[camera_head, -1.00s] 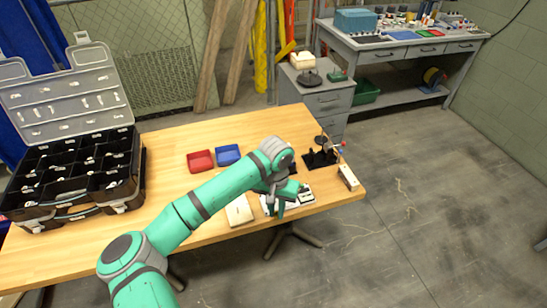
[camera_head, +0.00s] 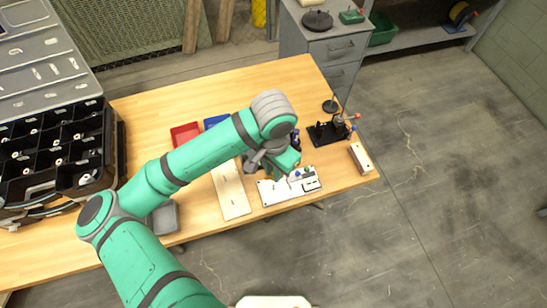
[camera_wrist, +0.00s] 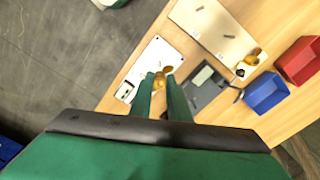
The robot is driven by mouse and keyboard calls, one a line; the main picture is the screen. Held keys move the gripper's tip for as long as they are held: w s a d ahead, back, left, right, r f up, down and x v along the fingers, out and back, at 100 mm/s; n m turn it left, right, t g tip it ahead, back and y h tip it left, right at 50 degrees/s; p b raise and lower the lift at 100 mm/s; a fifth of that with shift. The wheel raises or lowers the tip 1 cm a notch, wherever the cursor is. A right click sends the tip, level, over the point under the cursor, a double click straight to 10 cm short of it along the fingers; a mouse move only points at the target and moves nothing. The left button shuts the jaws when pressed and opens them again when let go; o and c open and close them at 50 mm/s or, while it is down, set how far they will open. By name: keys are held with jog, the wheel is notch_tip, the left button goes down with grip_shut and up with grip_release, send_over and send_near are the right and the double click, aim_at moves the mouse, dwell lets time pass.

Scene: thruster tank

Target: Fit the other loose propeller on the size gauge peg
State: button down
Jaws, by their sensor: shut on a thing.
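My gripper (camera_wrist: 161,88) is shut on a gold propeller (camera_wrist: 162,77), which sits between its fingertips. The fingertips are over or beside a white plate (camera_wrist: 152,58) with small holes and a dark-framed window; I cannot tell whether the propeller touches it. In the head view, the white plate (camera_head: 275,194) is below my gripper (camera_head: 292,176), with small blue and green parts near the fingertips. A second gold propeller (camera_wrist: 252,58) is at the end of a cream board (camera_wrist: 215,28). I cannot clearly make out the size gauge peg.
The cream board (camera_head: 230,190) lies left of the white plate. Red (camera_head: 184,135) and blue (camera_head: 215,121) bins stand behind. A black stand (camera_head: 325,133) and a pale block (camera_head: 361,157) are at the right. A black compartment case (camera_head: 60,150) takes the left side.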

jog(key=shift+f, duration=1.95)
jog(key=shift+s+a+f, duration=0.1)
jog(key=shift+f, duration=2.6)
dwell(1.1)
jog(key=c, duration=1.6)
grip_release()
jog(key=shift+r, duration=0.1)
notch_tip(320, 180, up, 15)
jog(key=shift+f, duration=0.2)
